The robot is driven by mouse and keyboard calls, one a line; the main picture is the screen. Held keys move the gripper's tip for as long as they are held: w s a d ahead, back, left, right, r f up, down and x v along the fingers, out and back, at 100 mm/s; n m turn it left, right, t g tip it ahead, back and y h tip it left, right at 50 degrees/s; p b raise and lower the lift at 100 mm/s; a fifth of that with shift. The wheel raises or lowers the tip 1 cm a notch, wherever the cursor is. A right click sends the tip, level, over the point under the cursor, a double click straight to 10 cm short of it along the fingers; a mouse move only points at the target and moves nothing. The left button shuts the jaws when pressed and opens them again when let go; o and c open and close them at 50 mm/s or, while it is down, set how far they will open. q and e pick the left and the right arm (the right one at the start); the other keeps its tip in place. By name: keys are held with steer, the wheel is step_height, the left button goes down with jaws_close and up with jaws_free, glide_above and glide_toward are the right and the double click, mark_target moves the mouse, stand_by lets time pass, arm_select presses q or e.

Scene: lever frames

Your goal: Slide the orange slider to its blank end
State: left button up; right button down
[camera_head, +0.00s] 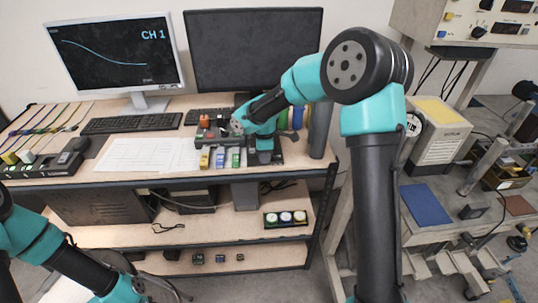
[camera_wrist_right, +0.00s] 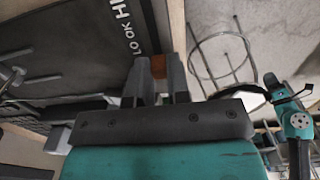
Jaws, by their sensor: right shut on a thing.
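An orange block, the slider (camera_wrist_right: 158,66), shows between the two fingers of my right gripper (camera_wrist_right: 157,82) in the right wrist view. The fingers are shut on it. It is beside a dark panel (camera_wrist_right: 60,60) with white lettering. In the head view my right gripper (camera_head: 236,126) reaches over a dark control box (camera_head: 205,141) on the desk; the slider itself is hidden there or too small to tell. A red-orange knob (camera_head: 204,121) stands on the box, left of the gripper. My left arm shows at the lower left, but its fingers do not show.
Yellow, blue and green pieces (camera_head: 220,158) line the desk's front edge by the box. Two monitors (camera_head: 252,50) stand behind, with a keyboard (camera_head: 133,123) in front. White papers (camera_head: 140,155) lie left of the box. A dark cylinder (camera_head: 320,130) stands to the right.

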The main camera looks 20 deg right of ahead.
steer(key=shift+w+a, duration=0.1)
steer(key=shift+a, duration=0.05)
steer(key=c, duration=1.1)
jaws_free()
steer(key=shift+a, duration=0.1)
step_height(320, 180, up, 18)
steer(key=shift+f, duration=0.25)
